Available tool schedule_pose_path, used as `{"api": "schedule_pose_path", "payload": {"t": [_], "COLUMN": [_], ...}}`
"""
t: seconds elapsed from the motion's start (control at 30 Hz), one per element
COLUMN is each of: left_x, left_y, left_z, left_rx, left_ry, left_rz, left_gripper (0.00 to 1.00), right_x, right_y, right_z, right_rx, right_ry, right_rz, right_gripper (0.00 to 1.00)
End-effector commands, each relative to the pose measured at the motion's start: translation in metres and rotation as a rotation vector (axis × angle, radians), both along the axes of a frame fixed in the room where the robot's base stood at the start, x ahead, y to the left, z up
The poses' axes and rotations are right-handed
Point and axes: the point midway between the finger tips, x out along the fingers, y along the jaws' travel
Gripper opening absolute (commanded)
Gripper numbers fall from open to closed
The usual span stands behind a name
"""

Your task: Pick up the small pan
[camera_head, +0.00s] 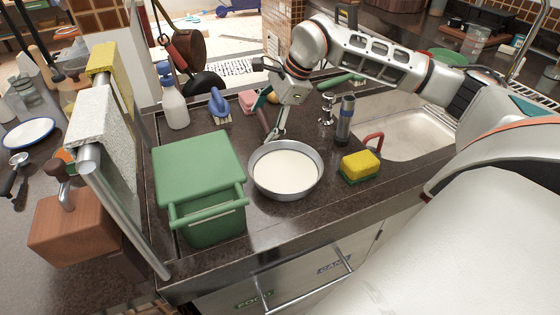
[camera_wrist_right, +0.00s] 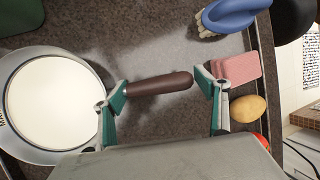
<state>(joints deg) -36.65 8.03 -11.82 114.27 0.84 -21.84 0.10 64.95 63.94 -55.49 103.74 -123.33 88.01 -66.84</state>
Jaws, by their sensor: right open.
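The small pan (camera_head: 286,172) is a round grey metal pan with a pale inside. It sits flat on the dark counter, between the green box and the yellow sponge. In the right wrist view the pan (camera_wrist_right: 96,100) is at the left, and its brown handle (camera_wrist_right: 158,84) points right, between the two fingers. My right gripper (camera_head: 277,128) is above the counter at the pan's far side. In the right wrist view the right gripper (camera_wrist_right: 166,97) is open, with a finger on each side along the handle. My left gripper is not in view.
A green lidded box (camera_head: 198,165) stands left of the pan. A yellow and green sponge (camera_head: 360,166) lies to its right, near the sink (camera_head: 405,135). A spray bottle (camera_head: 174,105) and a blue brush (camera_head: 219,103) stand behind. A potato (camera_wrist_right: 247,108) and pink sponge (camera_wrist_right: 238,68) lie past the handle.

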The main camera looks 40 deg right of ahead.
Motion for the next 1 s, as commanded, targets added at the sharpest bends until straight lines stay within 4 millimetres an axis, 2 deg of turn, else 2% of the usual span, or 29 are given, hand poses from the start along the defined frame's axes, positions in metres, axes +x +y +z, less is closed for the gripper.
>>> {"api": "schedule_pose_path", "payload": {"t": [0.23, 0.27, 0.4, 0.47, 0.77, 1.0], "left_x": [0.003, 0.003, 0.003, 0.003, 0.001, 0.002], "left_y": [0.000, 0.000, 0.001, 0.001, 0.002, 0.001], "left_z": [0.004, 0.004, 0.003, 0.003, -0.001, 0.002], "left_rx": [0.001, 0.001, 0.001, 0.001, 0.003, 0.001], "left_ry": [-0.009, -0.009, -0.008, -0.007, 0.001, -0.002], "left_rz": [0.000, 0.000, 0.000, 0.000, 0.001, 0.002], "left_gripper": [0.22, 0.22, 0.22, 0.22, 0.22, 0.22], "right_x": [0.002, 0.002, 0.002, 0.002, 0.002, 0.003], "right_y": [0.001, 0.001, 0.001, 0.001, 0.001, 0.001], "right_z": [-0.004, -0.004, -0.004, -0.004, -0.001, 0.021], "right_rx": [0.000, 0.000, 0.000, 0.000, 0.001, 0.002], "right_ry": [-0.002, -0.001, -0.001, -0.001, -0.003, -0.006], "right_rz": [-0.002, -0.001, -0.001, -0.001, -0.002, -0.001], "right_gripper": [0.73, 0.70, 0.34, 0.21, 0.21, 0.21]}}
